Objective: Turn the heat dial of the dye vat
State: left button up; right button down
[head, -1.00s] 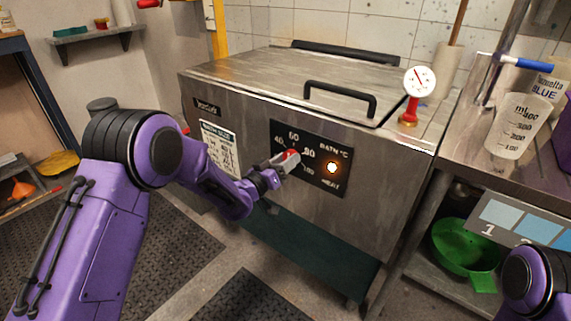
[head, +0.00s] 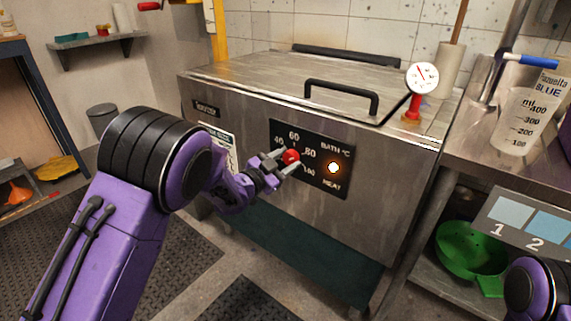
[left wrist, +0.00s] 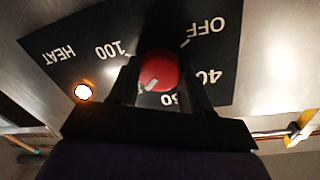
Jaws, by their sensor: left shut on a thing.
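The dye vat (head: 230,95) is a steel box with a lid. Its black heat panel (head: 335,185) carries the red heat dial (head: 291,157), with marks for 40, 60, 80 and 100. In the left wrist view the red dial (left wrist: 160,68) sits between the two dark fingers, and a white line on its lower left edge points between 60 and 100. My left gripper (head: 288,164) is shut on the dial, a finger on either side. The 80 is hidden in the left wrist view. The heat lamp (head: 333,167) glows orange. My right gripper is out of view.
A round gauge (head: 422,78) on a red stem stands on the vat's right edge. A steel bench at right holds a measuring jug (head: 525,118). A green bowl (head: 468,250) lies on its lower shelf. Dark mats cover the floor in front.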

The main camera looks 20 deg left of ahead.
pick_arm(q)
jog(key=shift+f+m, duration=0.1)
jog(key=shift+m, duration=0.6)
jog(key=o, duration=1.1)
jog(key=shift+c, duration=0.2)
jog(key=v, duration=1)
jog(key=shift+s, duration=0.25)
jog(key=shift+a, duration=0.15)
